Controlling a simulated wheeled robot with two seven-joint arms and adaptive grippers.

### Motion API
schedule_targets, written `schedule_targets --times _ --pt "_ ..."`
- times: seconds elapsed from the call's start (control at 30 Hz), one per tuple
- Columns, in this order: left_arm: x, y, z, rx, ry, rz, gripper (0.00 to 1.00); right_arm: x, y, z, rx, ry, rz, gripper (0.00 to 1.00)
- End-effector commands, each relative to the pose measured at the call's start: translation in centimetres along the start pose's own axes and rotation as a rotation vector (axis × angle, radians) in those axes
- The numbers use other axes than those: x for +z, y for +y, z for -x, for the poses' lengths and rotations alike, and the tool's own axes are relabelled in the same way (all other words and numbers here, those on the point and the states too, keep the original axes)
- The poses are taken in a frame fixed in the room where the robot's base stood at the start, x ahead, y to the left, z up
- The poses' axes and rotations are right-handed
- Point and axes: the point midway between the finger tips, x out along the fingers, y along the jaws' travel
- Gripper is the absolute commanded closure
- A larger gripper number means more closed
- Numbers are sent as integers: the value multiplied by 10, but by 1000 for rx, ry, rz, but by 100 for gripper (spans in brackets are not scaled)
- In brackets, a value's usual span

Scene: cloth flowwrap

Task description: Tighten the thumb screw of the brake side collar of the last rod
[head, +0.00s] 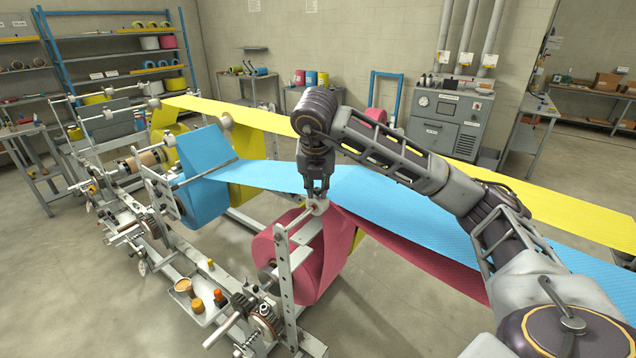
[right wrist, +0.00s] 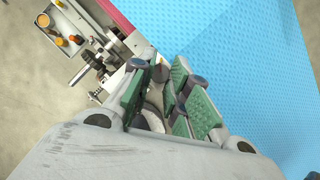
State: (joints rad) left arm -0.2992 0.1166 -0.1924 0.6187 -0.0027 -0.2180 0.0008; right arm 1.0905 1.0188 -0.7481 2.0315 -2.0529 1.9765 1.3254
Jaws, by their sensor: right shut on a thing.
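How far the screw is turned cannot be seen. My left gripper is not in view.
Blue web (head: 385,194) passes just behind the gripper, and yellow web (head: 560,212) runs beyond it. The perforated post (head: 285,280) stands near the collar. A tray (head: 200,308) with small parts and a toothed brake wheel (head: 264,322) lie at the near left.

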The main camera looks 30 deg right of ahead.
Motion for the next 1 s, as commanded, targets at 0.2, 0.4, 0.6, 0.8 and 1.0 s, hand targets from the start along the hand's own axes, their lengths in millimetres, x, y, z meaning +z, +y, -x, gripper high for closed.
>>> schedule_targets --times 0.2,0.4,0.6,0.8,1.0 --pt "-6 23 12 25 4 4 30 3 1 3 -39 -4 -102 100" --pt "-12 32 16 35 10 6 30 2 1 2 -59 -3 -151 100" --pt "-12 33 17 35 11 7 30 2 1 2 -64 -3 -165 100" --pt "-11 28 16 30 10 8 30 2 1 1 -64 -4 -165 100" --pt "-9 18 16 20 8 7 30 2 1 1 -65 -3 -163 67"
